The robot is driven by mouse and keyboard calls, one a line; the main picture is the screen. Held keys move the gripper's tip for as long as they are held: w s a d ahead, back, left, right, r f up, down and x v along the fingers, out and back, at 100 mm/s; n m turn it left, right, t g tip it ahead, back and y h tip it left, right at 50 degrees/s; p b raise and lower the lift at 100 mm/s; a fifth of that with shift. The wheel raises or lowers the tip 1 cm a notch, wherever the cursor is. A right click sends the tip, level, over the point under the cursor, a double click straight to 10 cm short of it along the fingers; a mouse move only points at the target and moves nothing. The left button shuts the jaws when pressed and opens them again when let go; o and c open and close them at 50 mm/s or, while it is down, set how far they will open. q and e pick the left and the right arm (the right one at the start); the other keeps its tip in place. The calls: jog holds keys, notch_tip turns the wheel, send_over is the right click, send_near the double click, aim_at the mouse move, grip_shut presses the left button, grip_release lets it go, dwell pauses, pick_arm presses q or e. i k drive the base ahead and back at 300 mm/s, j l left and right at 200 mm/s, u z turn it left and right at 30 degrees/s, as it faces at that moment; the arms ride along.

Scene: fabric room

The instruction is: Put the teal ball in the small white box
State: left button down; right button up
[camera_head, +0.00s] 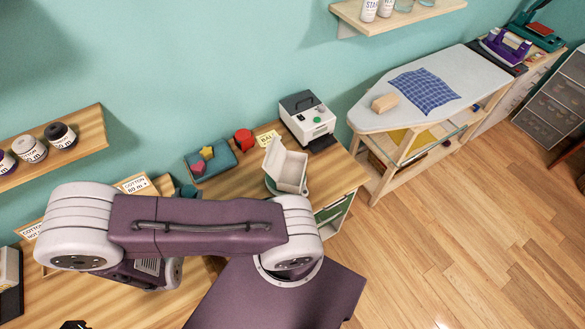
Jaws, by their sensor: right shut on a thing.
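The small white box (292,172) stands on the wooden worktop, right of centre, with its lid tilted up and back. I cannot make out the teal ball clearly. A dark teal shape (188,191) shows just behind my arm, but too little of it is visible to name it. My right arm lies across the lower left and middle of the view. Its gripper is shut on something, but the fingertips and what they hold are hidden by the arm.
A teal tray (222,170) with a yellow star and a pink heart is left of the box. A red object (243,139) and a white machine (306,121) stand behind it. An ironing board (400,105) is to the right. A spool shelf (80,152) juts out at left.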

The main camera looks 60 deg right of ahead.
aim_at(291, 174)
jog(key=k+l+z, duration=0.2)
jog(key=k+l, duration=0.6)
jog(key=l, duration=0.35)
jog(key=k+l+z, duration=0.1)
jog(key=l, duration=0.75)
jog(key=k+z, duration=0.05)
